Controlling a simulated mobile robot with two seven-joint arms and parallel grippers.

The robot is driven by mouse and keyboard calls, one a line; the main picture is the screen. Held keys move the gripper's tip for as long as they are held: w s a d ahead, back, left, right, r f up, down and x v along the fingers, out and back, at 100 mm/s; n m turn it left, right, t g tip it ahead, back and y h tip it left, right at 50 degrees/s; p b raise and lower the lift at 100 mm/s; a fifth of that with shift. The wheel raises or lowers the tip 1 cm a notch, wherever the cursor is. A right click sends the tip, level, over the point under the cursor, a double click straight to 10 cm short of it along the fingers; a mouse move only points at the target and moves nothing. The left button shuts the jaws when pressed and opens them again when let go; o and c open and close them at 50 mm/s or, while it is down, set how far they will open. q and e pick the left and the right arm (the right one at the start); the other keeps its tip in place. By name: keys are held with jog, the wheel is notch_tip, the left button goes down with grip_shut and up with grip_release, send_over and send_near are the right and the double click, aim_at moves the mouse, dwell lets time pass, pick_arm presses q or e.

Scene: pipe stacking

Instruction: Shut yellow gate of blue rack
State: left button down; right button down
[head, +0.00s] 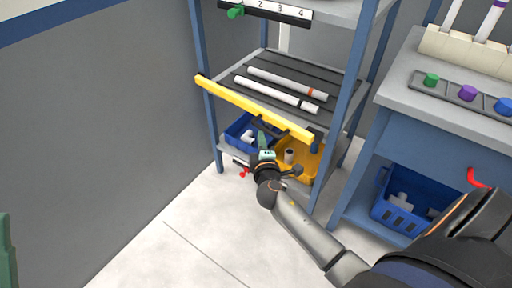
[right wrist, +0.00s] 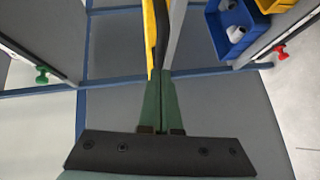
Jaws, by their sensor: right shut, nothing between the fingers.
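The blue rack (head: 358,60) stands in the middle of the head view. Its yellow gate (head: 253,106) is a long bar across the front of the middle shelf, its right end close to the right front post. I cannot tell whether it is latched. My right gripper (head: 262,138) is shut and empty, just below and in front of the bar. In the right wrist view its green fingertips (right wrist: 160,76) are together, right beside the yellow gate (right wrist: 149,38); contact is unclear. A green piece of my left gripper (head: 5,250) shows at the left edge, its jaws cut off.
Two white pipes (head: 287,83) lie on the middle shelf (head: 270,62). A blue bin (head: 236,133) and a yellow bin (head: 311,157) sit below. A workbench (head: 425,117) stands right, with another blue bin (head: 391,212) under it. The floor (head: 170,240) at left is clear.

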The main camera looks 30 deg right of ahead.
jog(key=shift+w+d, duration=0.15)
jog(key=shift+d, duration=0.25)
